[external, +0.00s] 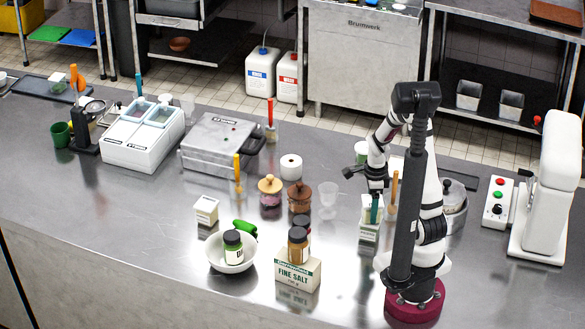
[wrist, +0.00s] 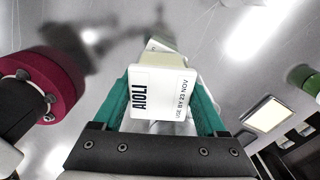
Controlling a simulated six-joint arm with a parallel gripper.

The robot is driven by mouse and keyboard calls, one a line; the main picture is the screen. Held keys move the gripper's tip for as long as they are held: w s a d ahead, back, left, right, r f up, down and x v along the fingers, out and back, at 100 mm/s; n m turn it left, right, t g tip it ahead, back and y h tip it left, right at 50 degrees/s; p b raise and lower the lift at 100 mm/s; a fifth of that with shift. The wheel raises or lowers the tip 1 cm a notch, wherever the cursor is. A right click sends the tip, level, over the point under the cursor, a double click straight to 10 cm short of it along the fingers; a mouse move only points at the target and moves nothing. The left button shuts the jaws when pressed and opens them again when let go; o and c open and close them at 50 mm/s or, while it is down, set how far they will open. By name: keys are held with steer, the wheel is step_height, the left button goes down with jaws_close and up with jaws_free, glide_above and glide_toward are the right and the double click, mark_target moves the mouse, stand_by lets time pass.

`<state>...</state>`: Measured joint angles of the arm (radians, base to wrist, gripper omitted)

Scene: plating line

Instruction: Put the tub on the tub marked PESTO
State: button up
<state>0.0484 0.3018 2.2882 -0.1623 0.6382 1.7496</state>
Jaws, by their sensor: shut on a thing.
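My gripper (external: 374,208) points down, its teal fingers shut on a white tub marked AIOLI (wrist: 160,92), whose label faces the wrist camera. In the external view the fingers partly cover this tub. A pale tub-like block (external: 369,233) shows directly below the fingers; I cannot tell whether it is a separate tub or touches the held one. In the wrist view a pale shape (wrist: 160,46) shows just beyond the AIOLI tub. Another small white tub (external: 206,210) stands at the left, its label too small to read. No PESTO marking is legible.
A FINE SALT box (external: 297,275) with dark-lidded jars and a white bowl (external: 232,252) holding a green-labelled jar stand left of my gripper. A clear cup (external: 328,195) and a steel pot (external: 453,198) are nearby. The front left counter is clear.

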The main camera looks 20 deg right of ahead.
steer(key=o, duration=1.5)
steer(key=r, duration=1.2)
steer(key=shift+s+r, duration=0.15)
steer(key=shift+s, duration=0.1)
steer(key=s+a+n, duration=0.1)
steer(key=s+n, duration=0.4)
steer(key=s+a+n+y, duration=0.1)
steer(key=s+a+n, duration=0.1)
steer(key=s+n, duration=0.3)
steer(key=s+a+n, duration=0.2)
steer(key=s+n, duration=0.3)
steer(key=n, duration=0.1)
steer(key=shift+s+r+n+y, duration=0.25)
steer(key=shift+s+n+y, duration=0.1)
steer(key=shift+n+y, duration=0.05)
